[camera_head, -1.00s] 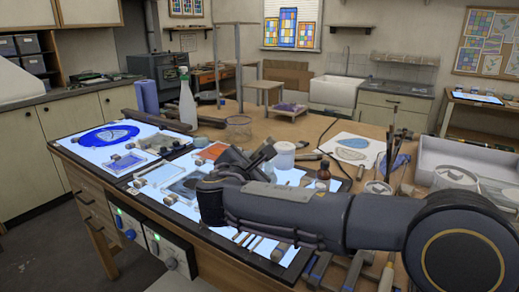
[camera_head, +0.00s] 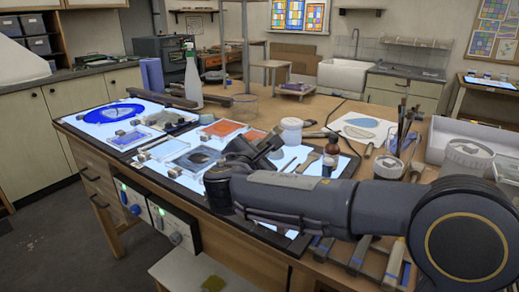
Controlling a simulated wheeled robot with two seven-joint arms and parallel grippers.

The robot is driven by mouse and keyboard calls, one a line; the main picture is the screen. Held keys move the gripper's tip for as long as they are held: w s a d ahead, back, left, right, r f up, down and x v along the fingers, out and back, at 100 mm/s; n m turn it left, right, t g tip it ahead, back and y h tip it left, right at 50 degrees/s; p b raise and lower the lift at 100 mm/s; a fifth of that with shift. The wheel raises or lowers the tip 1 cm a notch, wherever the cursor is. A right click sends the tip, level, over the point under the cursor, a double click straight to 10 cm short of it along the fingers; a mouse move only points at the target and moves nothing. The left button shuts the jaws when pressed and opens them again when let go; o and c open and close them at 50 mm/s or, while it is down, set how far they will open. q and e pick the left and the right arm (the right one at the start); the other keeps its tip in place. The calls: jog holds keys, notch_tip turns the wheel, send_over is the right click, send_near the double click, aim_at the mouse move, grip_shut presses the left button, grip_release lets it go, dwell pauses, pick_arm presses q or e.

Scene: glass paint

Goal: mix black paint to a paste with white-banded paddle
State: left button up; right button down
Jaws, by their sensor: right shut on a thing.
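The black paint (camera_head: 197,158) is a dark pool on a clear-rimmed glass slab on the lit panel, left of my right gripper. My right gripper (camera_head: 247,146) reaches in from the right, low over the panel beside that slab. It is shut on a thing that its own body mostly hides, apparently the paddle. I cannot make out a white band or whether the tip touches the paint. My left gripper is out of view.
An orange slab (camera_head: 222,129) lies behind the black one. A white jar (camera_head: 291,131) and a brown bottle (camera_head: 331,150) stand right of the gripper. A spray bottle (camera_head: 192,77) stands at the back. Tools and tins crowd the right side.

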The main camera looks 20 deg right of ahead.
jog(key=shift+f, duration=0.1)
dwell(0.4)
jog(key=shift+f, duration=0.1)
jog(key=shift+f+b, duration=0.25)
jog(key=shift+b, duration=0.25)
dwell(0.5)
